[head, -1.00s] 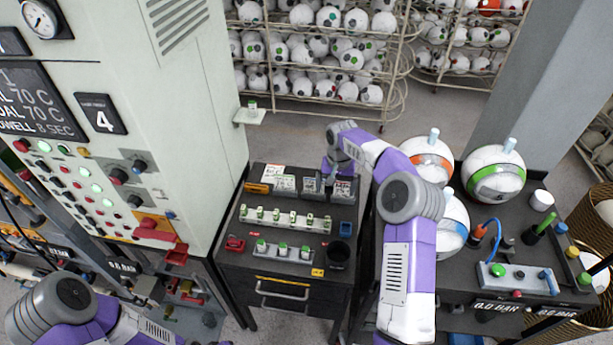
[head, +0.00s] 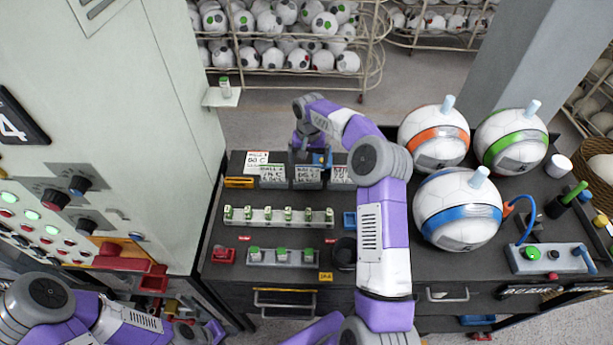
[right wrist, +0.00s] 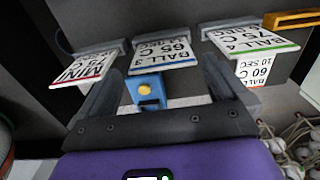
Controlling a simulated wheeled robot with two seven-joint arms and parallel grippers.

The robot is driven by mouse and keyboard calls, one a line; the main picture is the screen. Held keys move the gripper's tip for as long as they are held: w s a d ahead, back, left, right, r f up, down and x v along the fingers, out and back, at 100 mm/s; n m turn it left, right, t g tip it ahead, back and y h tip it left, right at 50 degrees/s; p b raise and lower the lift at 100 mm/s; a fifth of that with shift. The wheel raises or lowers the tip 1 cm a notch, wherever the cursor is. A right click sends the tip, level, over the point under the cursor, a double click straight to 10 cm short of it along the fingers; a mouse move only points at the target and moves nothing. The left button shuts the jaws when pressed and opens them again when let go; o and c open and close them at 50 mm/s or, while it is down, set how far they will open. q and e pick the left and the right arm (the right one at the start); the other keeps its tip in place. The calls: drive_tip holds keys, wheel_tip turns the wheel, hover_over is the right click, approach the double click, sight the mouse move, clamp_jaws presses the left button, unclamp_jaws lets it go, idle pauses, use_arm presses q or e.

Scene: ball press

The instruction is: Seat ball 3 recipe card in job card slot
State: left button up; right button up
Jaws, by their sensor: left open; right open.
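The ball 3 recipe card (right wrist: 162,60), white with a blue stripe, rests at a grey holder in the right wrist view. In the head view it is the middle card (head: 308,174) of the front row. My right gripper (right wrist: 160,80) is open, its fingers on either side of this card without visibly closing on it. In the head view the right gripper (head: 310,155) is just behind the row. A blue block with a yellow knob (right wrist: 148,90) shows between the fingers. My left gripper (head: 205,334) is open at the bottom edge, mostly cut off. I cannot identify the job card slot.
The MINI card (right wrist: 85,70) and ball 4 card (right wrist: 245,42) flank the ball 3 card closely. A rack of green-topped parts (head: 278,217) stands in front. Large balls (head: 457,210) stand to the right, and the press cabinet (head: 150,100) to the left.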

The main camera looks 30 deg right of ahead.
sight(308, 169)
wheel_tip(308, 169, down, 5)
drive_tip(key=shift+w+f+p, duration=0.1)
drive_tip(key=shift+w+p, duration=0.05)
drive_tip(key=shift+p, duration=0.15)
drive_tip(key=shift+c, duration=0.5)
drive_tip(key=c, duration=0.7)
